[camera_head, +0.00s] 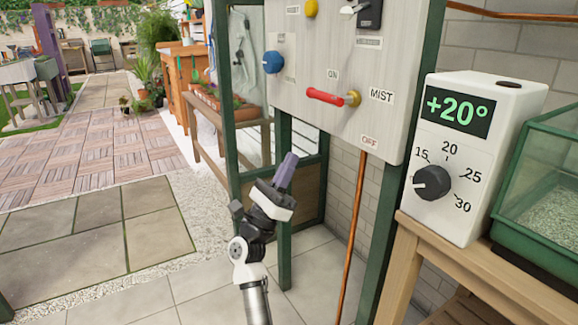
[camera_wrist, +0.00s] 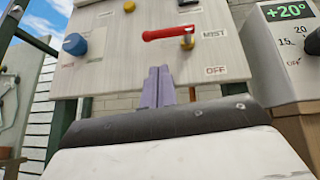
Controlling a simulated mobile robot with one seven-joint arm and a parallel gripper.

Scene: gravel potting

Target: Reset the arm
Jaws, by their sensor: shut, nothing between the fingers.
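My gripper (camera_head: 290,160) is in the middle of the head view, in front of and below the control board (camera_head: 345,85). Its purple-grey fingers point up toward the board. In the wrist view the fingers (camera_wrist: 158,72) are pressed together with nothing between them. They appear below the red lever (camera_wrist: 165,34) and overlap the board in the picture; whether they touch it cannot be told. In the head view the red lever (camera_head: 326,96) lies roughly level, its brass pivot at the right, between the labels ON and OFF and beside MIST.
A white thermostat box (camera_head: 470,150) reading +20° stands on a wooden bench (camera_head: 410,240) at the right, next to a green-framed glass case (camera_head: 545,190). A copper pipe (camera_head: 352,235) runs down below the board. Green posts (camera_head: 284,200) flank my arm. Paving at the left is open.

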